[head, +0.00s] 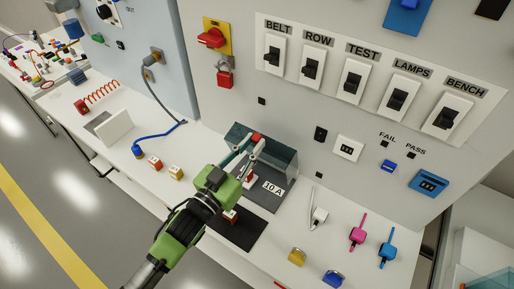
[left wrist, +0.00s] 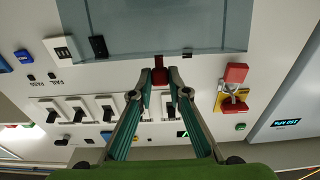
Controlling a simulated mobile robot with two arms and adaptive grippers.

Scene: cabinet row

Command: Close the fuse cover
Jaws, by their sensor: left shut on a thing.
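The fuse cover (head: 279,157) is a smoky see-through lid, raised and tilted up over a dark fuse base marked "10 A" (head: 273,188) on the bench. It also fills the upper middle of the left wrist view (left wrist: 170,30). A red tab (head: 257,137) sits at the cover's edge, and shows in the left wrist view (left wrist: 159,64). My left gripper (head: 254,146) is shut on this red tab, its fingertips on both sides in the left wrist view (left wrist: 160,80). The arm hides part of the base. My right gripper is out of view.
A panel with several labelled switches (head: 353,83) stands behind. A red padlock (head: 225,77) hangs on it. A dark mat (head: 237,232) lies in front of the base. Pink (head: 357,235) and blue (head: 387,249) plugs lie to the right, small red and yellow blocks (head: 176,173) to the left.

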